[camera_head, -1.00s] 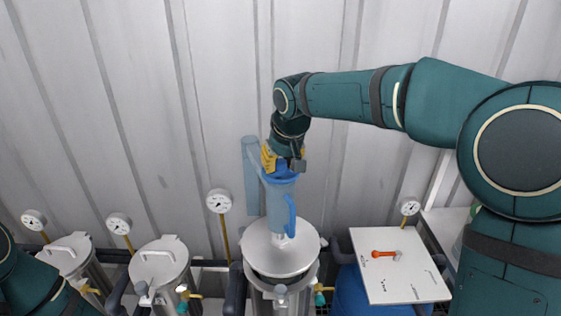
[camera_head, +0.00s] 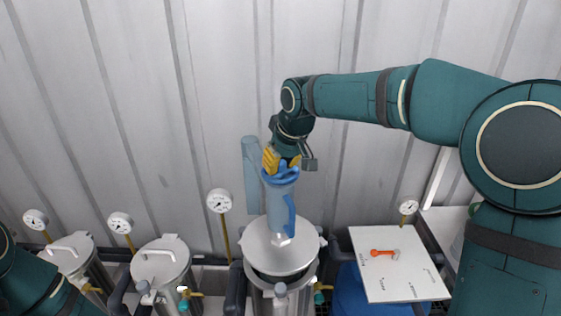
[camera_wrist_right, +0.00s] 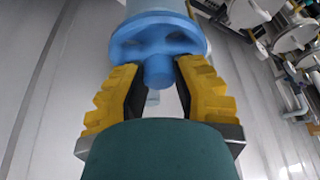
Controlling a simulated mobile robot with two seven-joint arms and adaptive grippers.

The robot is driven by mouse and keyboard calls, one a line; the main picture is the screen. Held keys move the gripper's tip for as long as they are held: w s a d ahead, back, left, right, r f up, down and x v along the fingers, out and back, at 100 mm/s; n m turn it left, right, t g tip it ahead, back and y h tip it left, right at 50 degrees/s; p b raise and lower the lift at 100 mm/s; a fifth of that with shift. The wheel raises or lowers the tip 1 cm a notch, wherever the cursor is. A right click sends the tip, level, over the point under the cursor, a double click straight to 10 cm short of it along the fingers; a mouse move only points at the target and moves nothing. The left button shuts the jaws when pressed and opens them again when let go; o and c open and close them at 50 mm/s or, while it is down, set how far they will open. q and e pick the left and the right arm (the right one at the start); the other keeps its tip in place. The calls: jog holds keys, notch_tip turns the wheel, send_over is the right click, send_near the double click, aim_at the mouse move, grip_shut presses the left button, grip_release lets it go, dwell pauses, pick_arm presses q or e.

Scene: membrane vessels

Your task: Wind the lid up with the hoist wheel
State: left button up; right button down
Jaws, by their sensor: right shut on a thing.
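The hoist wheel (camera_head: 284,175) is blue and sits on top of a blue hoist body (camera_head: 281,208) above the middle vessel. The wrist view shows the wheel (camera_wrist_right: 150,33) with a short round knob (camera_wrist_right: 158,72). My right gripper (camera_head: 279,163), with yellow fingers, is shut on this knob; the fingers also show in the wrist view (camera_wrist_right: 157,75). The round metal lid (camera_head: 262,246) hangs below the hoist, with a dark gap between it and the vessel (camera_head: 268,302). My left gripper is out of view; only part of that arm shows at lower left.
Two more lidded vessels (camera_head: 160,266) (camera_head: 67,252) stand at left. Dial gauges on brass stems (camera_head: 219,201) rise behind them. A white panel with an orange-red lever (camera_head: 384,253) is at right, over a blue drum (camera_head: 353,292). A corrugated wall is close behind.

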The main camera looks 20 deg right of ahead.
jog(key=c, duration=0.7)
grip_release()
jog(key=shift+w+f, duration=0.1)
jog(key=v, duration=1.2)
